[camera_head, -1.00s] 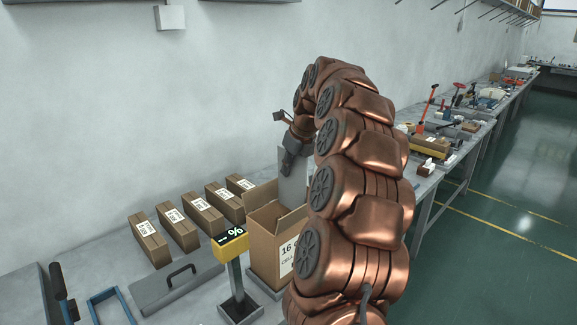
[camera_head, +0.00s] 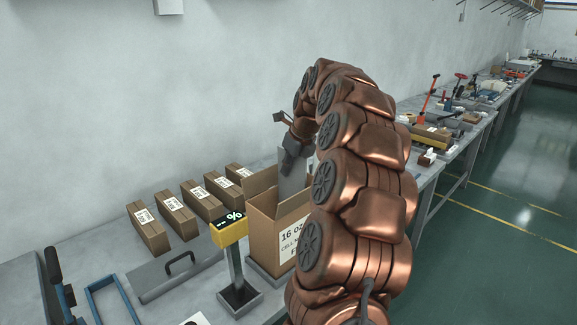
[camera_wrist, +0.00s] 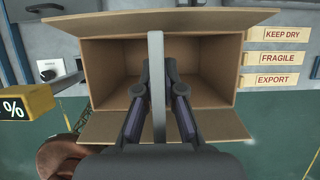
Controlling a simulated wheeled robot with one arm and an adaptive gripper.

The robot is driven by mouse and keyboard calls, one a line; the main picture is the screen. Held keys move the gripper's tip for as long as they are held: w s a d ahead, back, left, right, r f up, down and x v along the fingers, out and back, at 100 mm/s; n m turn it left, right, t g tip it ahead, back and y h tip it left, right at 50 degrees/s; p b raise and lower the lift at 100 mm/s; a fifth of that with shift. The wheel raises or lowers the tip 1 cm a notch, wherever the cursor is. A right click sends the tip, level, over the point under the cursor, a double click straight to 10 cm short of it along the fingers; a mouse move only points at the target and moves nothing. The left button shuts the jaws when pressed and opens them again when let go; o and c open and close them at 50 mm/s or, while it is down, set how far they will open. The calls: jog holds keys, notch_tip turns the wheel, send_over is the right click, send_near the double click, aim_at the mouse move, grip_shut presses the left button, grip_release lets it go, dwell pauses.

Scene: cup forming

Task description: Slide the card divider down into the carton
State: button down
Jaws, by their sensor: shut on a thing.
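The carton (camera_head: 262,236) is an open brown box with its flaps spread, on the bench beside my arm, which hides its right side. My gripper (camera_head: 291,150) is above the carton, pointing down and shut on the grey card divider (camera_head: 293,186). The divider hangs upright, with its lower part behind the near carton wall in the head view. In the wrist view, the divider (camera_wrist: 157,75) is edge-on between the two fingers of my gripper (camera_wrist: 158,100), over the middle of the open carton (camera_wrist: 108,70). How deep its lower edge sits is hidden.
A yellow display (camera_head: 229,229) on a post stands close to the carton's left. Several sealed brown boxes (camera_head: 175,215) line the wall side of the bench. A grey plate with a handle (camera_head: 175,270) lies in front of them. Three labels (camera_wrist: 277,58) show beside the carton.

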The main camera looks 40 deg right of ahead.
aim_at(301, 181)
jog(key=shift+f+b, duration=2.45)
jog(key=shift+f, duration=3.5)
jog(key=shift+f+b, duration=0.3)
jog(key=shift+f, duration=0.65)
jog(key=c, duration=1.2)
grip_release()
jog(key=v, duration=1.2)
jog(key=shift+r, duration=0.1)
